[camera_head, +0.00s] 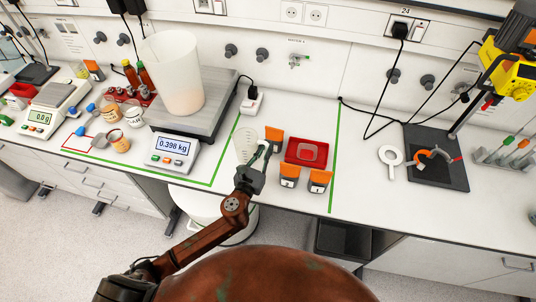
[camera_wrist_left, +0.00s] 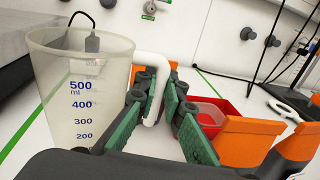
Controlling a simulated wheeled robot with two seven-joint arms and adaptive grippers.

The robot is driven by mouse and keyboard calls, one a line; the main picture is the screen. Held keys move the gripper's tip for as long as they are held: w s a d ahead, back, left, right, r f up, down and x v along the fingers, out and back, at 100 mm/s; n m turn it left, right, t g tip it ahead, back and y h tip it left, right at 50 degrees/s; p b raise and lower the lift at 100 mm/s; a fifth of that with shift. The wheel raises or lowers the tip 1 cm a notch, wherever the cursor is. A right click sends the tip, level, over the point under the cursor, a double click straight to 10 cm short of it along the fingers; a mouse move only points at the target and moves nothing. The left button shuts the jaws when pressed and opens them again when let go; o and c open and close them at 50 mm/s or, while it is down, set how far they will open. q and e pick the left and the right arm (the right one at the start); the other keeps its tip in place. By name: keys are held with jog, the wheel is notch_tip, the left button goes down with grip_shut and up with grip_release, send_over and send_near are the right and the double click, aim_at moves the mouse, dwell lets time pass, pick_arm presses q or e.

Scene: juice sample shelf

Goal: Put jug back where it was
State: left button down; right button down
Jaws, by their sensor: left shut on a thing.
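The jug is a clear measuring jug (camera_head: 244,143) with a white handle, standing upright on or just above the white bench; I cannot tell which. In the left wrist view the jug (camera_wrist_left: 80,95) shows blue marks up to 500 ml, and I see no liquid in it. My left gripper (camera_head: 263,157) is at the jug's right side. In the left wrist view the green fingers of the gripper (camera_wrist_left: 158,92) are shut on the handle. My right gripper is not in view.
A red tray (camera_head: 291,160) and several orange-topped containers (camera_head: 289,176) stand close to the right of my gripper. A scale (camera_head: 178,148) reading 0.396 kg, with a large beaker (camera_head: 174,70) on its platform, stands to the left. Green tape lines (camera_head: 332,175) mark the bench.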

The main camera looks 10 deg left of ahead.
pick_arm(q)
jog(key=shift+w+d+f, duration=0.1)
jog(key=shift+w+f, duration=0.05)
jog(key=shift+f, duration=0.05)
jog(key=shift+w+f, duration=0.15)
jog(key=shift+f, duration=0.05)
notch_tip(320, 180, down, 3)
jog(key=shift+w+d+r+b, duration=0.1)
jog(key=shift+w+b, duration=0.05)
jog(key=shift+b, duration=0.65)
jog(key=shift+f, duration=0.4)
jog(key=shift+r, duration=0.1)
jog(key=c, duration=2)
grip_release()
jog(key=shift+c, duration=0.2)
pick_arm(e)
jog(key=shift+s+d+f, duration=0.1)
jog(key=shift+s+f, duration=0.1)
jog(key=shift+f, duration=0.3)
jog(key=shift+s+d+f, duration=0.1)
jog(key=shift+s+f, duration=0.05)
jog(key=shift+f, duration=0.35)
